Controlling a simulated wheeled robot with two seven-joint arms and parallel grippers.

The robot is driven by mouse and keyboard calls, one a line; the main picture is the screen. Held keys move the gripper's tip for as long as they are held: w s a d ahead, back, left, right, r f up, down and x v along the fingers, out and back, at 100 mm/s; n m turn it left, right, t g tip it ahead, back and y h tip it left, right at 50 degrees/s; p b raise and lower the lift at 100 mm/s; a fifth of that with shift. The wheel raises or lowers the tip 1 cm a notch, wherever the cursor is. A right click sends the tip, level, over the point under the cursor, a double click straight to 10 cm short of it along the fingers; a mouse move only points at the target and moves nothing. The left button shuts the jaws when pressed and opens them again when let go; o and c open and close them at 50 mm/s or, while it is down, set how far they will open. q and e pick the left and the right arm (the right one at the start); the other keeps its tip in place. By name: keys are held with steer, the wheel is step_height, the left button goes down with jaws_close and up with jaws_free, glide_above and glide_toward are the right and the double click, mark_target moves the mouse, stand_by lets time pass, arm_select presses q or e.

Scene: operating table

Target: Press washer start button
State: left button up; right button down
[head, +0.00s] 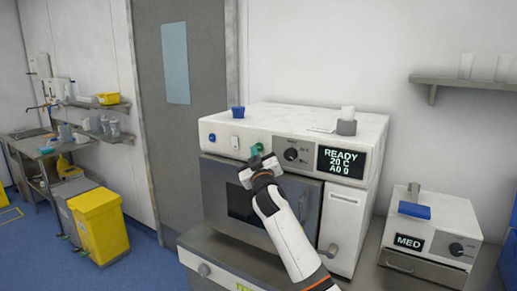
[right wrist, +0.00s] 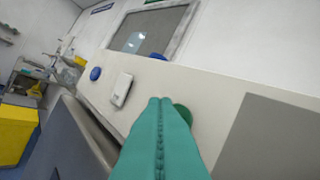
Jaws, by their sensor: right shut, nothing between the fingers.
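The washer (head: 330,205) is a white box on a grey bench, with a control panel along its top front. Its display (head: 341,162) reads READY, 20 C, A0 0. My right gripper (head: 257,150) is shut and empty, with its teal fingertips at the panel between the white switch and the dark knob. In the right wrist view, a round green button (right wrist: 183,112) shows just right of the fingers (right wrist: 160,101), partly hidden behind them. I cannot tell whether the tips touch the panel. My left gripper is not in view.
A blue button (head: 212,137) and a white switch (head: 235,142) sit left of the fingers, a dark knob (head: 291,154) right. A smaller MED device (head: 455,215) stands at right. A yellow bin (head: 102,225) is at left.

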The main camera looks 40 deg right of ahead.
steer(key=shift+d, duration=0.1)
steer(key=shift+w+d, duration=0.2)
steer(key=shift+d, duration=0.1)
steer(key=shift+w+d, duration=0.1)
steer(key=shift+d, duration=0.3)
stand_by(0.8)
steer(key=shift+a, duration=0.15)
steer(key=shift+s+a, duration=0.3)
steer(key=shift+a, duration=0.3)
steer(key=a, duration=0.1)
steer(key=s+a, duration=0.1)
steer(key=a, duration=0.1)
steer(key=s+a, duration=0.1)
steer(key=shift+a, duration=0.35)
